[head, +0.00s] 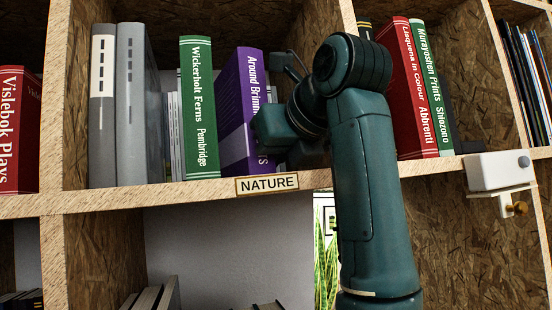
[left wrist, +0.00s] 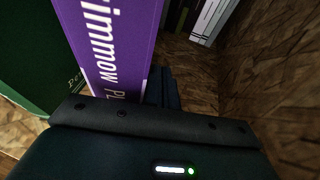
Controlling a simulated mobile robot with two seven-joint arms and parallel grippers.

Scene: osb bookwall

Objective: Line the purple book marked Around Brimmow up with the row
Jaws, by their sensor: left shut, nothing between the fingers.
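The purple book marked Around Brimmow (head: 240,100) stands on the shelf over the NATURE label, right of the green Wickerholt Ferns book (head: 197,110). Its spine and a strip of its left cover show. My left gripper's hand (head: 280,135) is in front of its lower right part and hides the end of the title. In the left wrist view the purple spine (left wrist: 115,45) is close up, with the green book (left wrist: 30,60) to its left. My left gripper's shut fingers (left wrist: 163,88) are just right of the spine; contact is unclear. My right gripper is not in view.
Two grey books (head: 130,105) and thin pale volumes stand further left. A wooden divider separates this bay from the red Lisquena in Colour book (head: 410,90) at right. The NATURE label (head: 267,183) is on the shelf edge. Bare shelf shows right of the purple book.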

